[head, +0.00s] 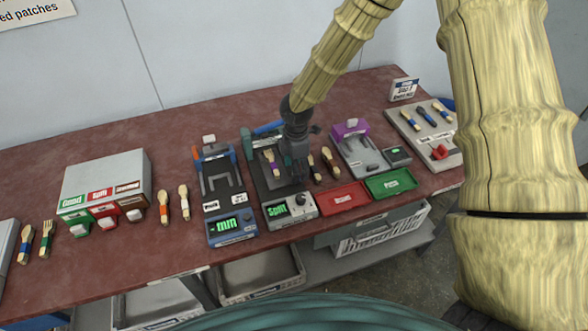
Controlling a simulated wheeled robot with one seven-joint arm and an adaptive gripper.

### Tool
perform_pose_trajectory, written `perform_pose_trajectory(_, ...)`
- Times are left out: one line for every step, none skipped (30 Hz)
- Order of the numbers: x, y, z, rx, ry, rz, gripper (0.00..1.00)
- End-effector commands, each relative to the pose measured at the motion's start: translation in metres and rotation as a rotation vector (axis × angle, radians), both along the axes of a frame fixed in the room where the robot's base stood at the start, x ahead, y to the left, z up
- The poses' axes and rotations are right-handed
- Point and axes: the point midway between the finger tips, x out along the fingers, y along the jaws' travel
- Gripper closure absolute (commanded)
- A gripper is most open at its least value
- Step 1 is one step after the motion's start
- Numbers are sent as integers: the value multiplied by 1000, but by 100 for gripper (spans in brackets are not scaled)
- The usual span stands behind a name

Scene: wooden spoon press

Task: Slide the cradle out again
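My gripper (297,172) is dark and points down over the middle station of the bench. Its fingers blend into the dark station, so I cannot tell whether they are open or touch anything. The middle station (259,178) has a dark bed and a blue bar at its back. A wooden piece with a purple band (272,163) lies on it, left of my gripper. No part stands out clearly as the cradle; my gripper and wrist hide part of this station. A purple-topped station (350,131) with a grey bed stands to the right.
A grey-and-blue station (216,160) stands left, behind a blue "mm" display box (231,227). A "Split" box (289,208) sits in front of the middle station. Red (343,197) and green (391,183) trays lie front right.

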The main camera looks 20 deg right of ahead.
Motion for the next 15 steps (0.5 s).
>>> perform_pose_trajectory(0,0,-4,-1,1,0,45)
perform_pose_trajectory(0,0,-6,-1,1,0,45)
perform_pose_trajectory(0,0,-9,0,1,-1,45)
perform_pose_trajectory(0,0,-11,0,1,-1,45)
perform_pose_trajectory(0,0,-12,1,1,-1,45)
perform_pose_trajectory(0,0,-14,1,0,-2,45)
perform_pose_trajectory(0,-1,-15,1,0,-2,45)
perform_pose_trajectory(0,-1,-15,1,0,-2,45)
perform_pose_trajectory(0,-1,-16,1,0,-2,45)
perform_pose_trajectory(0,-1,-16,1,0,-2,45)
perform_pose_trajectory(0,-1,-16,1,0,-2,45)
perform_pose_trajectory(0,-1,-17,1,0,-2,45)
perform_pose_trajectory(0,-1,-17,1,0,-2,45)
perform_pose_trajectory(0,-1,-17,1,0,-2,45)
perform_pose_trajectory(0,-1,-17,1,0,-2,45)
